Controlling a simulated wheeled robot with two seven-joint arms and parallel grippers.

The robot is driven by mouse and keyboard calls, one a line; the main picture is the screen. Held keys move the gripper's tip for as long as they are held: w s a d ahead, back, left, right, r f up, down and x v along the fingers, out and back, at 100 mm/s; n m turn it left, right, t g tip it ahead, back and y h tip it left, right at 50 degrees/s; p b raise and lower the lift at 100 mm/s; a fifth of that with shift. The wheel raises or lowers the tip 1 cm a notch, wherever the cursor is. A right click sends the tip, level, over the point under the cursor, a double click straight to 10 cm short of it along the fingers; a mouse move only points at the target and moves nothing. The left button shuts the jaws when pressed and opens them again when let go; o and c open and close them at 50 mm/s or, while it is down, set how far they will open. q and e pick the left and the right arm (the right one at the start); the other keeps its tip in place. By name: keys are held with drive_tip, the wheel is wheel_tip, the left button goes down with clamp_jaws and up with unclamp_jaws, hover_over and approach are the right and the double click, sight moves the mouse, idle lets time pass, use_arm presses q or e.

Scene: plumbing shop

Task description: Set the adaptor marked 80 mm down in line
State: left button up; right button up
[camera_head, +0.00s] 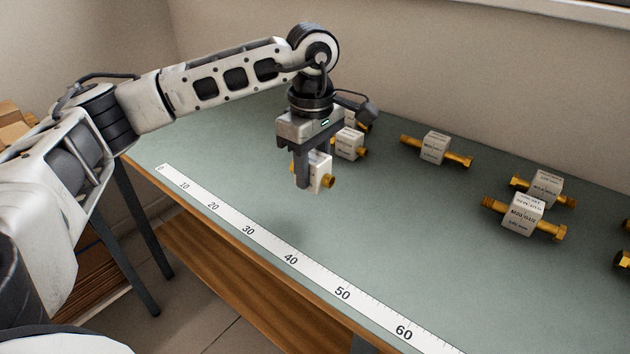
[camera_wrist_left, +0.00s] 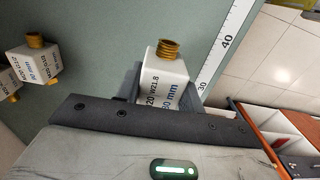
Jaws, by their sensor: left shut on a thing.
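My left gripper (camera_head: 312,180) is shut on an adaptor (camera_head: 322,165), a white block with brass threaded ends, and holds it above the green bench top. In the left wrist view the same adaptor (camera_wrist_left: 163,82) sits between the fingers, a brass end pointing up in the picture. Its label shows "W21.8" and a blue "mm" size whose first digit is hard to read, possibly 80. A white measuring strip (camera_head: 290,259) marked from 0 past 60 lies along the bench's front edge. My right gripper is out of view.
Similar adaptors stand along the back: one behind my left gripper (camera_head: 349,143), one at mid-bench (camera_head: 435,148), two close together (camera_head: 546,188) (camera_head: 522,215), and others at the right edge. One adaptor in the wrist view (camera_wrist_left: 33,62) reads "mm" in blue. The bench between strip and adaptors is clear.

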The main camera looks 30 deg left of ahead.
sight(315, 201)
use_arm(q)
drive_tip(key=w+f, duration=0.1)
drive_tip(key=w+a+f, duration=0.1)
drive_tip(key=shift+f, duration=0.3)
drive_tip(key=shift+w+a+f+p, duration=0.1)
drive_tip(key=shift+w+f+p, duration=0.1)
drive_tip(key=shift+f, duration=0.7)
drive_tip(key=shift+w+f+p, duration=0.1)
drive_tip(key=shift+f+p, duration=0.05)
drive_tip(key=shift+f, duration=0.75)
drive_tip(key=shift+f, duration=0.15)
drive_tip(key=o, duration=1)
drive_tip(key=shift+o, duration=0.2)
wheel_tip(315, 201, up, 12)
drive_tip(key=shift+r+b, duration=0.2)
drive_tip(key=shift+b, duration=0.15)
